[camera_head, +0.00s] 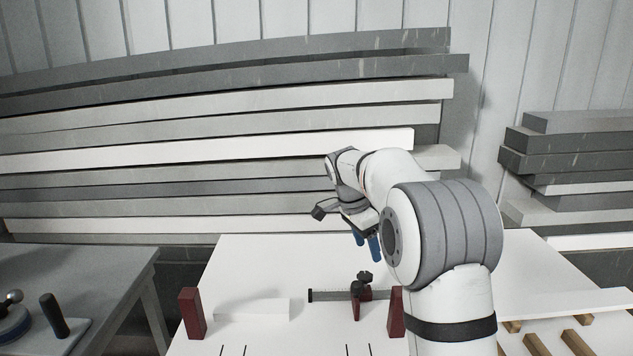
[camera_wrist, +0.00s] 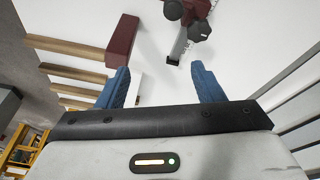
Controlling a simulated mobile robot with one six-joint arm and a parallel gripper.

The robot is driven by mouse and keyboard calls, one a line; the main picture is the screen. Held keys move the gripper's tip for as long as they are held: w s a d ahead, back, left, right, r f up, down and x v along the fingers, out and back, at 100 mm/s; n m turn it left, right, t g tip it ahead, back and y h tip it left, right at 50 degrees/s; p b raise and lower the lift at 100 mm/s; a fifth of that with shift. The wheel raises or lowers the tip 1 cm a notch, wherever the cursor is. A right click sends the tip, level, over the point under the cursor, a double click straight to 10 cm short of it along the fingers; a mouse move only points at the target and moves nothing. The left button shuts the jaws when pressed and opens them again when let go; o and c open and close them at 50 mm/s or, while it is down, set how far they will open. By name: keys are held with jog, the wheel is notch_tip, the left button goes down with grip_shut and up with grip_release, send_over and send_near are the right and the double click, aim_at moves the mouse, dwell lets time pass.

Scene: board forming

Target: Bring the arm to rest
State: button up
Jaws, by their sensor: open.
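My gripper (camera_head: 367,244) hangs over the white table (camera_head: 240,258), its blue fingers pointing down. In the wrist view my gripper (camera_wrist: 161,85) shows its two blue fingers wide apart with nothing between them. My arm reaches in from the lower right and bends over the table. Below the gripper, apart from it, lies a dark bar clamp (camera_head: 335,295) with black knobs; it also shows at the top of the wrist view (camera_wrist: 185,35).
A dark red block (camera_head: 192,313) stands left and another (camera_head: 397,312) right, with a pale flat piece (camera_head: 255,308) between. Wooden slats (camera_head: 535,343) lie at lower right. A grey bench (camera_head: 75,275) stands left. Stacked boards (camera_head: 220,120) fill the back.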

jog(key=s+d+r+n+t+y+p, duration=0.1)
jog(key=s+r+n+p, duration=0.2)
jog(key=s, duration=0.5)
jog(key=s+d+r+n+y+p, duration=0.1)
jog(key=s+r+n, duration=0.3)
jog(key=s, duration=0.4)
jog(key=s+f+n+p, duration=0.1)
jog(key=s+n, duration=0.2)
jog(key=s, duration=0.5)
jog(key=s+f+n+t+y+p, duration=0.1)
jog(key=s+n, duration=0.3)
jog(key=s, duration=0.5)
jog(key=shift+s+a+f+p, duration=0.15)
jog(key=shift+s+f+p, duration=0.2)
jog(key=shift+p, duration=0.35)
